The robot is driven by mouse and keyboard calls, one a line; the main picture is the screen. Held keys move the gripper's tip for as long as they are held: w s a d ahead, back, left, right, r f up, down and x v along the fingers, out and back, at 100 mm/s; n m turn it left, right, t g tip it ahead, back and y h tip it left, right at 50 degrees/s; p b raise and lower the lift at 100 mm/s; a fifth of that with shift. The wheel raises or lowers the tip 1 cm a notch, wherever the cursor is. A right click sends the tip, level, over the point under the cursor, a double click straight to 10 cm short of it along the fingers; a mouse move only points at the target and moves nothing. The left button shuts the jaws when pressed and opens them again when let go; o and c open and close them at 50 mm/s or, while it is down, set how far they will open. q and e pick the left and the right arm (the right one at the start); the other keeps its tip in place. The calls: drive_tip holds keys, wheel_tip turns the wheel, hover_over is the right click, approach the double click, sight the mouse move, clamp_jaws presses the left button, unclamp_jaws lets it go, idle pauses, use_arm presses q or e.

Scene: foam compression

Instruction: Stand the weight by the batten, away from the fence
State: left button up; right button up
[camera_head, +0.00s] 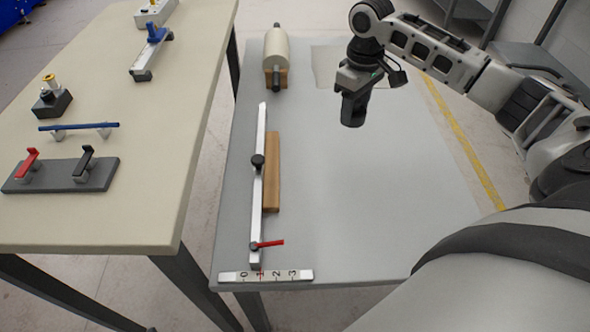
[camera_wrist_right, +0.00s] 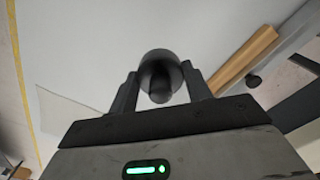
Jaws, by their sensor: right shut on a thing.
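My right gripper (camera_head: 353,100) is raised over the grey table, right of the fence and batten. It is shut on a dark rounded weight, which shows between the two fingers in the wrist view (camera_wrist_right: 160,68). In the head view the weight is hard to tell from the dark fingers. The wooden batten (camera_head: 272,185) lies along the right side of the fence. The fence (camera_head: 258,205) is a long pale metal bar with a black knob and a red lever. In the wrist view the batten (camera_wrist_right: 243,60) is at the upper right. My left gripper is out of view.
A foam-coloured roll (camera_head: 276,50) on a wooden stand is at the table's back left. A numbered scale strip (camera_head: 266,276) lies at the front edge. The table's middle and right are clear. A beige table (camera_head: 110,215) with several fixtures stands at left.

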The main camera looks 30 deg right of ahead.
drive_tip(key=w+a+f, duration=0.3)
drive_tip(key=a, duration=0.5)
hover_over(295, 170)
drive_tip(key=f, duration=0.5)
drive_tip(key=shift+d+f, duration=0.25)
drive_tip(key=shift+f, duration=0.15)
drive_tip(key=shift+a+f, duration=0.2)
drive_tip(key=shift+f, duration=0.05)
drive_tip(key=shift+a+f, duration=0.1)
drive_tip(key=shift+f, duration=1.55)
drive_tip(key=shift+f, duration=0.1)
drive_tip(key=o, duration=1.1)
drive_tip(key=shift+o, duration=0.2)
